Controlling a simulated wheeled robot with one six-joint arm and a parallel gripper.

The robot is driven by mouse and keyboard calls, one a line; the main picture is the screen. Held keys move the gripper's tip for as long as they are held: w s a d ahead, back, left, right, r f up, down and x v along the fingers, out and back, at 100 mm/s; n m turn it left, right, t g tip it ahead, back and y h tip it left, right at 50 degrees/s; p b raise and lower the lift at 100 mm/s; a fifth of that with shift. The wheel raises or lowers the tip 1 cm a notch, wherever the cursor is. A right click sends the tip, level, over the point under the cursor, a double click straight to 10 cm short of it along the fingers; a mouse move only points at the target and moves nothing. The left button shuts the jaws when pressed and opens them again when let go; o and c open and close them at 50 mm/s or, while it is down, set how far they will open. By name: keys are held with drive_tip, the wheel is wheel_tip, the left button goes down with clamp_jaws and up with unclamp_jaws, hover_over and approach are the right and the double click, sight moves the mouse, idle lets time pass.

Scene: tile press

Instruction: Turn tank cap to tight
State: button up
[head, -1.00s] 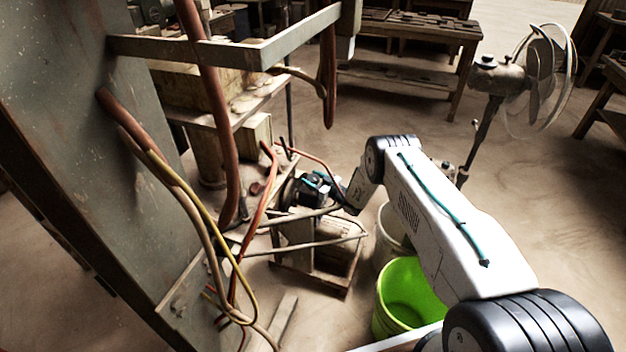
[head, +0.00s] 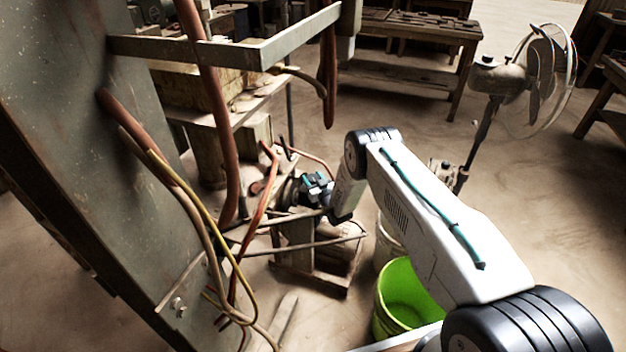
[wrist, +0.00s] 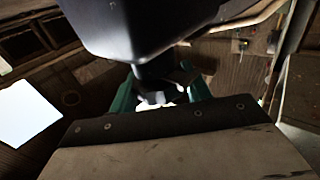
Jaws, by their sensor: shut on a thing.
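My gripper (head: 308,188), dark with teal parts, is at the end of my white arm near the middle of the head view. It is beside the pipes of the press and above a low frame on the floor. In the wrist view its teal fingers (wrist: 160,98) are shut on a small dark grey piece (wrist: 158,86), which I take for the tank cap. The fingers and the dark body above hide most of it. Its markings and how far it is turned cannot be seen. The tank cannot be told apart in the head view.
Red pipes (head: 228,160) and yellow-brown hoses (head: 222,240) hang close to the left of my gripper. A green bucket (head: 392,310) stands below my arm. A pedestal fan (head: 540,75) stands at the right. Open floor (head: 530,190) lies around the fan.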

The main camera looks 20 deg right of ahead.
drive_tip(key=o, duration=1)
drive_tip(key=shift+s, duration=0.1)
drive_tip(key=v, duration=0.7)
drive_tip(key=shift+s, duration=0.35)
